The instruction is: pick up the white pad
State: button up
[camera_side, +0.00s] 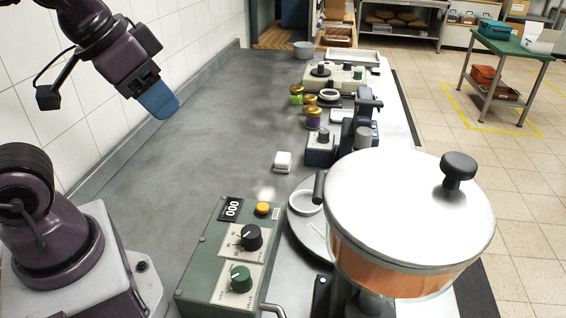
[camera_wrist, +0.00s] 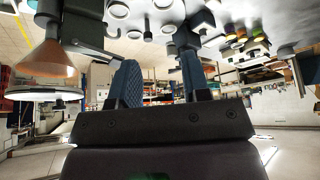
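The white pad (camera_side: 283,160) looks like a small white block lying on the grey counter, near the middle of the side view. It sits between the green control box and the small jars. I cannot pick it out for sure in the wrist view. My gripper (camera_side: 160,100) is high at the upper left of the side view, well to the left of the pad and above the counter. In the wrist view, the two blue fingers of my gripper (camera_wrist: 162,78) stand apart with nothing between them, so it is open and empty.
A green control box (camera_side: 225,250) with knobs stands in front of the pad. A large lidded pot (camera_side: 400,215) is to the right. Small lidded jars (camera_side: 312,117) and a dark device (camera_side: 321,148) stand behind and right of the pad. The counter (camera_side: 200,170) left of it is clear.

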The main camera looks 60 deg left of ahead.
jog(key=o, duration=0.6)
